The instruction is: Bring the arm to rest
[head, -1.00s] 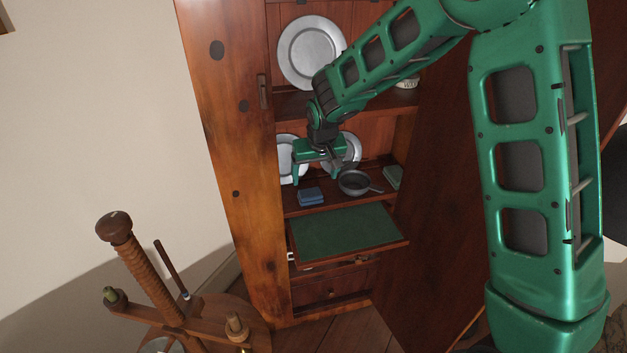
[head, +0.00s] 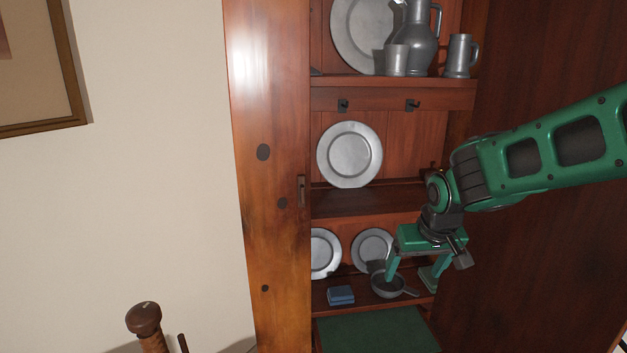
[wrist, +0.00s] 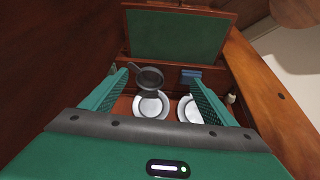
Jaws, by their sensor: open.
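My gripper (head: 418,277) is open, with its two green fingers spread and pointing down in front of the lower shelf. In the head view it overlaps the small grey pan (head: 388,286) and a plate behind it. In the wrist view the fingers (wrist: 160,95) stand apart with nothing held. There the pan (wrist: 150,78) shows between the fingertips, near the left one. I cannot tell exactly how far above the pan the fingers are. My green arm reaches in from the right.
Pewter plates (head: 349,155) lean in the wooden cupboard (head: 270,200). A jug (head: 416,40) and tankard (head: 459,56) stand on the top shelf. A blue stack (head: 341,295) lies beside the pan. A green-lined board (head: 375,330) juts out below. The cupboard's side panels bound the arm's space.

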